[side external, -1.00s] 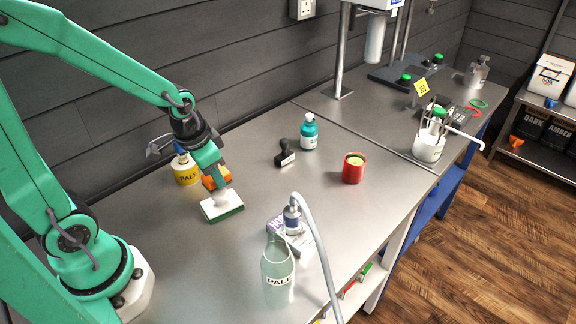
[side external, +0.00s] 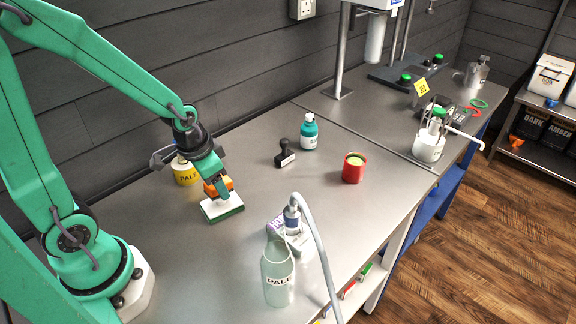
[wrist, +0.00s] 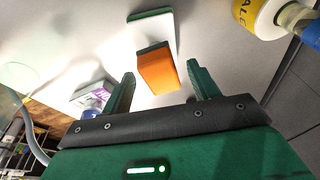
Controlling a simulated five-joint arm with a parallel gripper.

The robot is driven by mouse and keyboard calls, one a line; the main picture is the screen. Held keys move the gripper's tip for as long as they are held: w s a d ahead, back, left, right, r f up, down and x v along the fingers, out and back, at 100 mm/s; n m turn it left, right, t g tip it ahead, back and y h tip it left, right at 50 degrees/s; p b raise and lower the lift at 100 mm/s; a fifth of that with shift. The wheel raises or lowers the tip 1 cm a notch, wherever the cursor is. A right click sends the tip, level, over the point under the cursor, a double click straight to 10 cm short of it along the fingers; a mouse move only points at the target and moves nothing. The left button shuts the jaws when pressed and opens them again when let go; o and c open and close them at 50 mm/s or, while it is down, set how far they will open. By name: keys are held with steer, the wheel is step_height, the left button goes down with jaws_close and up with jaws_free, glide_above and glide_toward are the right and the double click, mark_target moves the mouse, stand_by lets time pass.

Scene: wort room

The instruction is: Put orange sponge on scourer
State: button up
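The orange sponge (side external: 221,186), with a dark green layer on one face, is just behind the scourer in the side view. In the wrist view, the sponge (wrist: 157,72) shows between my fingertips, with a gap on each side. The scourer (side external: 222,207) is a white block with a green base, lying flat on the steel bench; it also shows at the top of the wrist view (wrist: 156,33). My gripper (wrist: 162,70) is open around or just above the sponge; I cannot tell how deep. In the side view, my gripper (side external: 211,176) partly hides the sponge.
A yellow-labelled bottle (side external: 185,172) stands close behind my gripper. A clear bottle (side external: 278,275) and a purple-and-white box (side external: 279,224) are in front and to the right. A black stamp (side external: 285,154), teal bottle (side external: 309,133) and red tin (side external: 353,168) stand farther right.

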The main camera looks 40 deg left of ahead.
steer(key=shift+r, duration=0.2)
steer(key=v, duration=1.2)
stand_by(0.4)
stand_by(0.5)
steer(key=s+d+r+n+t, duration=0.1)
steer(key=s+r+n+t, duration=0.1)
steer(key=s+r+t, duration=0.1)
steer(key=shift+s+d+r, duration=0.4)
steer(key=shift+s+r, duration=0.25)
steer(key=shift+r, duration=0.5)
stand_by(0.8)
